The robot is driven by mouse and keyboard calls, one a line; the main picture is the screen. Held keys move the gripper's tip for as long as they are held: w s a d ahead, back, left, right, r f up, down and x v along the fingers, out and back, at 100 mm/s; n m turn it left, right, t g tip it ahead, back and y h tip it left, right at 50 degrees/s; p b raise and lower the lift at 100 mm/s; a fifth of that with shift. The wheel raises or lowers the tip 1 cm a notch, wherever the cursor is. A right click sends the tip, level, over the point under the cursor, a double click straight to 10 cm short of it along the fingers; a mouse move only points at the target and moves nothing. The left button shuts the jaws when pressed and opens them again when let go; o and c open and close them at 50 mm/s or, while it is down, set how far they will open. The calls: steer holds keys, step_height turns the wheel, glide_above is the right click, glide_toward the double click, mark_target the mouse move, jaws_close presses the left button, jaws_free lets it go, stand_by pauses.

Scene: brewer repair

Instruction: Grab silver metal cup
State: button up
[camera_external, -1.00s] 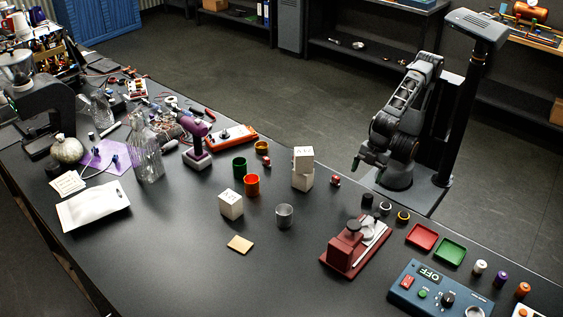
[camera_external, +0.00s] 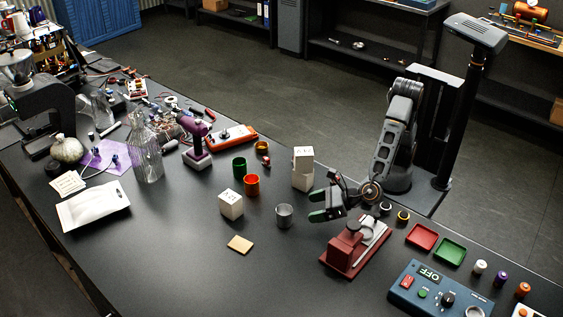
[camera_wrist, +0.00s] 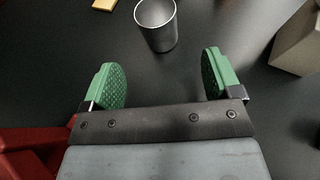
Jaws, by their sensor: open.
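The silver metal cup (camera_external: 284,216) stands upright on the dark table in the external view. In the wrist view the cup (camera_wrist: 157,26) is at the top centre, beyond the fingertips and roughly between their lines. My gripper (camera_external: 320,205) is to the right of the cup, with its green fingertips pointing left toward it. In the wrist view my gripper (camera_wrist: 164,80) is open and empty, with bare table between the green pads. The cup is apart from both fingers.
White boxes (camera_external: 303,168) are stacked behind my gripper, and a single white box (camera_external: 230,204) stands left of the cup. Orange (camera_external: 252,186) and green (camera_external: 239,167) cups are farther back. A red device (camera_external: 350,250) sits under and right of my gripper. A wooden square (camera_external: 240,244) lies in front.

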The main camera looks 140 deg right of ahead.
mark_target(284, 216)
steer(key=x, duration=0.5)
steer(key=shift+w+d, duration=0.1)
steer(key=shift+d, duration=0.05)
steer(key=shift+p+x, duration=0.45)
steer(key=shift+x, duration=2.3)
steer(key=shift+a+f, duration=0.2)
steer(key=shift+a, duration=0.05)
steer(key=shift+c, duration=0.2)
steer(key=c, duration=1)
steer(key=shift+r, duration=0.1)
